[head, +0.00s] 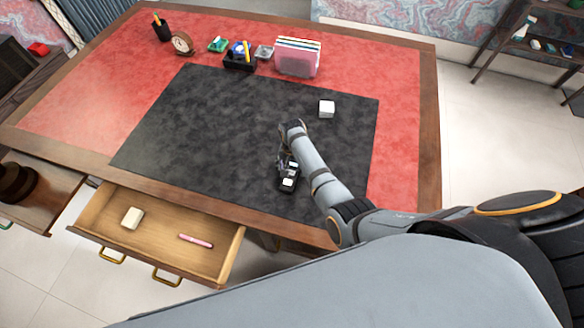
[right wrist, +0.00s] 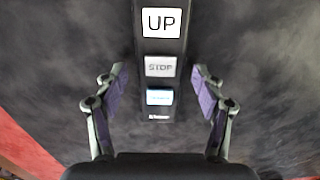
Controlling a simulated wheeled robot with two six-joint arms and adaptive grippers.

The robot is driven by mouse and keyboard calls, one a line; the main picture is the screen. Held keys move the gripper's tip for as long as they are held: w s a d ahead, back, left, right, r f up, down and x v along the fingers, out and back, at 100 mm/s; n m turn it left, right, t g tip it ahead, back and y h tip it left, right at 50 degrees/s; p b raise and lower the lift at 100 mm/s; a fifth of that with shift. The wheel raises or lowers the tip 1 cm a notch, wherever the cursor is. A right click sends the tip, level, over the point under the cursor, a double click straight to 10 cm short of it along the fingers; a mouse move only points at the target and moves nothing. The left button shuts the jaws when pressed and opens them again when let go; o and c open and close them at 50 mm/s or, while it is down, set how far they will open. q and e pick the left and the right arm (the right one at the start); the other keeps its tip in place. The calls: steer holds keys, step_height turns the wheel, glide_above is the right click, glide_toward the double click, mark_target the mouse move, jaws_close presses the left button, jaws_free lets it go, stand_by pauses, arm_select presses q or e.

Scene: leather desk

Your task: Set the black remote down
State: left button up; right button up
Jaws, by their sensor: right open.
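The black remote (head: 289,186) lies on the dark desk mat (head: 220,135), near its front edge. In the right wrist view, the remote (right wrist: 159,83) shows white UP, grey STOP and pale blue buttons, with UP at the top. My right gripper (head: 284,165) is over the remote in the head view, and its arm hides part of it. In the right wrist view my right gripper (right wrist: 160,82) is open, with one purple-padded finger on each side of the remote and a gap on both sides. My left gripper is not in view.
A white cube (head: 326,108) sits on the mat, right of the remote. A letter holder (head: 297,58), black organizer (head: 239,62) and clock (head: 182,43) stand at the back. An open drawer (head: 160,238) holds an eraser and a pink pen. The mat's left is clear.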

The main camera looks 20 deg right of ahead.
steer(key=shift+r, duration=0.25)
step_height(320, 180, up, 7)
steer(key=p, duration=0.7)
steer(key=shift+f, duration=0.2)
step_height(320, 180, up, 5)
steer(key=shift+r+p, duration=0.1)
steer(key=shift+p, duration=0.5)
